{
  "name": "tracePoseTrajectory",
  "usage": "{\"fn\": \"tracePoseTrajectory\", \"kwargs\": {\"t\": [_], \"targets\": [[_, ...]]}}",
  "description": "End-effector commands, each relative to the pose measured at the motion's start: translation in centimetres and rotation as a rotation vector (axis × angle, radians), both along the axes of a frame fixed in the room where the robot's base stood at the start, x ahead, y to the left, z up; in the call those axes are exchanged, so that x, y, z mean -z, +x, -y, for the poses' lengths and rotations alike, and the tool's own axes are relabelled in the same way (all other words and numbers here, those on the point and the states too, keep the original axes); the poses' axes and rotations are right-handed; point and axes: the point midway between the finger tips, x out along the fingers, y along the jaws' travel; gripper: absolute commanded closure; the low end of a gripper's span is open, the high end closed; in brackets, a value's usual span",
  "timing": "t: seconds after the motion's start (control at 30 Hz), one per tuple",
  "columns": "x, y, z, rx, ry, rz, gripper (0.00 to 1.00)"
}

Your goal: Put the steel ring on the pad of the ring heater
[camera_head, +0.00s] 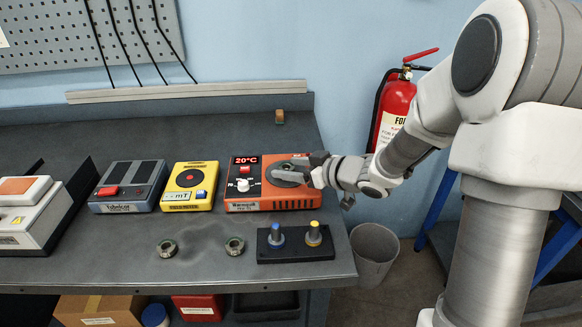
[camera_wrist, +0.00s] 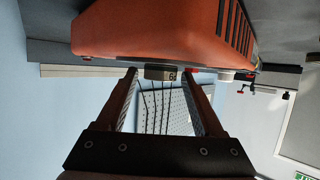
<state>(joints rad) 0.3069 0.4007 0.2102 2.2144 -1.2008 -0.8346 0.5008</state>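The ring heater (camera_head: 272,196) is the orange box with a red "20°C" display, a white knob and a dark round pad (camera_head: 284,180) on top. My gripper (camera_head: 300,170) reaches over the pad from the right and covers part of it. In the wrist view, which is upside down, my gripper (camera_wrist: 160,75) has its fingers apart. A small grey ring-like piece (camera_wrist: 158,73) shows between the fingertips, against the top of the heater (camera_wrist: 150,35). I see a narrow gap at each side of it. It looks like the steel ring; the head view does not show it clearly.
Two small rings (camera_head: 167,248) (camera_head: 235,245) lie on the bench front. A black stand (camera_head: 296,252) with a blue and a yellow post is before the heater. A yellow meter (camera_head: 189,186) and a grey box (camera_head: 129,187) stand left. A fire extinguisher (camera_head: 396,105) hangs behind my arm.

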Motion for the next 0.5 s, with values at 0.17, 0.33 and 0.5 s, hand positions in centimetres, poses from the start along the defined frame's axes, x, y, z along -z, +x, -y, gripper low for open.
{"fn": "tracePoseTrajectory", "kwargs": {"t": [0.17, 0.33, 0.5], "targets": [[0.0, 0.0, 0.0, 0.0, 0.0, 0.0, 0.22], [-0.2, 0.0, 0.0, 0.0, 0.001, 0.001, 0.22], [-1.2, -1.0, 1.2, 0.004, -0.001, 0.001, 0.22]]}}
